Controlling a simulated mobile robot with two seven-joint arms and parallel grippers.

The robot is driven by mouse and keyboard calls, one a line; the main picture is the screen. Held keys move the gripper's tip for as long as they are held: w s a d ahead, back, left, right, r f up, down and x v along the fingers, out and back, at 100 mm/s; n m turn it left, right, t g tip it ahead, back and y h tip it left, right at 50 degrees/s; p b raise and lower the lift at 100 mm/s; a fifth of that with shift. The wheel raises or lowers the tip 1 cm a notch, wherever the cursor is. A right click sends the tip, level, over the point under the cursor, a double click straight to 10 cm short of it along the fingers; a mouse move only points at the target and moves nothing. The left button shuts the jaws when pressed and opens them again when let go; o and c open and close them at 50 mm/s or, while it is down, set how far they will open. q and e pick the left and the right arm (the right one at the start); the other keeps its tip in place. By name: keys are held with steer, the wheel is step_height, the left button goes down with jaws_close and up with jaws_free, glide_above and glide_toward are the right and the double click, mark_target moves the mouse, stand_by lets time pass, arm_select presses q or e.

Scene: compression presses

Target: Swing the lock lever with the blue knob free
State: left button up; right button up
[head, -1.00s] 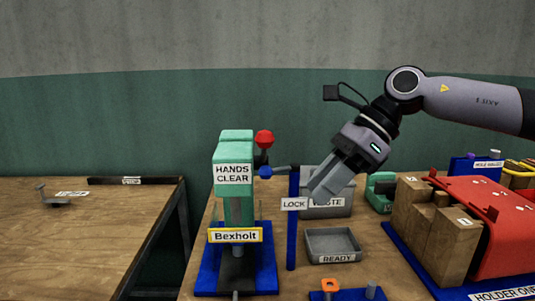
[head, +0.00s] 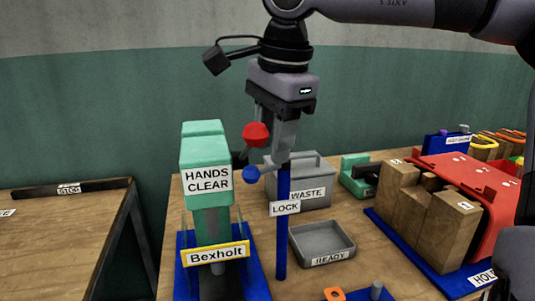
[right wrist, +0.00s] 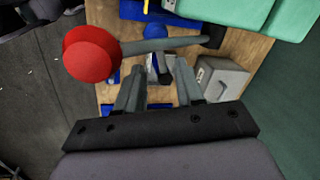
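The blue knob (head: 250,174) sits at the end of the lock lever, beside the green press (head: 206,160). The lever runs from the knob toward the top of the blue post (head: 282,235) marked LOCK. My right gripper (head: 281,157) points down over the post top, just right of the knob, and hides part of the lever. In the right wrist view its two fingers (right wrist: 158,80) are spread apart, with the blue knob (right wrist: 153,34) beyond the gap between them. I cannot tell whether a finger touches the lever. My left gripper is not in view.
A red ball handle (head: 256,134) on the press stands close to the right gripper; it looms near in the wrist view (right wrist: 90,53). A grey WASTE bin (head: 315,178) and a READY tray (head: 322,242) lie right of the post. Wooden blocks and a red holder (head: 480,185) stand farther right.

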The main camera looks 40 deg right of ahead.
mark_target(264, 170)
steer(key=shift+w+f, duration=0.2)
steer(key=shift+f, duration=0.5)
steer(key=shift+w+f, duration=0.15)
steer(key=shift+f, duration=0.5)
jaws_close()
stand_by(0.4)
